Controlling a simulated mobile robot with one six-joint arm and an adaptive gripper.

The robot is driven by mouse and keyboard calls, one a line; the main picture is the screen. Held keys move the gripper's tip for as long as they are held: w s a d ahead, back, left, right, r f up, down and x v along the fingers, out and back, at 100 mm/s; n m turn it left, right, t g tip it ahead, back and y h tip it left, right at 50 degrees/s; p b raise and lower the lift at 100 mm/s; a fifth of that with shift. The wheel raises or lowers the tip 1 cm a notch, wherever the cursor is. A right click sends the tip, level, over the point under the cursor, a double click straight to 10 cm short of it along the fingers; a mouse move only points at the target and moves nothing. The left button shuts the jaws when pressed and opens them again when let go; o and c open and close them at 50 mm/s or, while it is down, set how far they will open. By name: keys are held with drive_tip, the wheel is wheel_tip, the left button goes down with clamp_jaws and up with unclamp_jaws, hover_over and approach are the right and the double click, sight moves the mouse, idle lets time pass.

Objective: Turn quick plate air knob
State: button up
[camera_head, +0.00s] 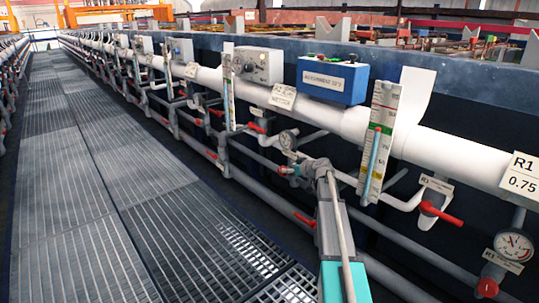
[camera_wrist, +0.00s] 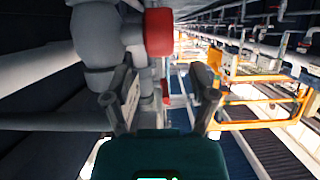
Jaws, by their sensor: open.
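A red knob (camera_wrist: 159,32) on a grey pipe valve (camera_wrist: 100,35) stands just beyond my gripper (camera_wrist: 163,84) in the wrist view. My gripper is open. Its two fingers are spread, with pipework and a small red part showing between them. The red knob lies ahead of the fingers, above the gap, and is not between the tips. In the head view my gripper (camera_head: 299,170) is at the pipes below the white main pipe, near a small pressure gauge (camera_head: 288,139). I cannot tell whether it touches anything. No label for the quick plate air knob is readable.
A red lever valve (camera_head: 438,212) and a lower gauge (camera_head: 513,244) are to the right. A flow tube with a scale (camera_head: 380,135) and a blue control box (camera_head: 332,80) are above. Grey pipes crowd the gripper. The grated walkway (camera_head: 110,200) on the left is clear.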

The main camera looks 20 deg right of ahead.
drive_tip(key=p+v, duration=0.4)
drive_tip(key=v, duration=0.6)
drive_tip(key=s+a+r+g+p, duration=0.3)
drive_tip(key=a+r+p, duration=0.3)
drive_tip(key=a+p, duration=0.3)
drive_tip(key=s+a+r+g+p, duration=0.2)
drive_tip(key=s+a+r+p, duration=0.2)
drive_tip(key=a+p, duration=0.5)
wheel_tip(320, 180, up, 2)
drive_tip(key=shift+a+r+g+y, duration=0.2)
drive_tip(key=shift+a+g+y, duration=0.1)
drive_tip(key=shift+g, duration=0.1)
drive_tip(key=shift+s+a+f, duration=0.1)
drive_tip(key=shift+s, duration=0.05)
drive_tip(key=shift+c, duration=1.4)
drive_tip(key=s+a+f+m+g+h, duration=0.2)
drive_tip(key=s+a, duration=0.4)
drive_tip(key=s, duration=0.4)
drive_tip(key=s+a+f+m+g+h, duration=0.2)
drive_tip(key=s+a+g, duration=0.3)
drive_tip(key=s, duration=0.6)
drive_tip(key=shift+a+f+h, duration=0.55)
drive_tip(key=shift+a+h, duration=0.05)
drive_tip(key=shift+a, duration=0.6)
drive_tip(key=shift+s, duration=0.3)
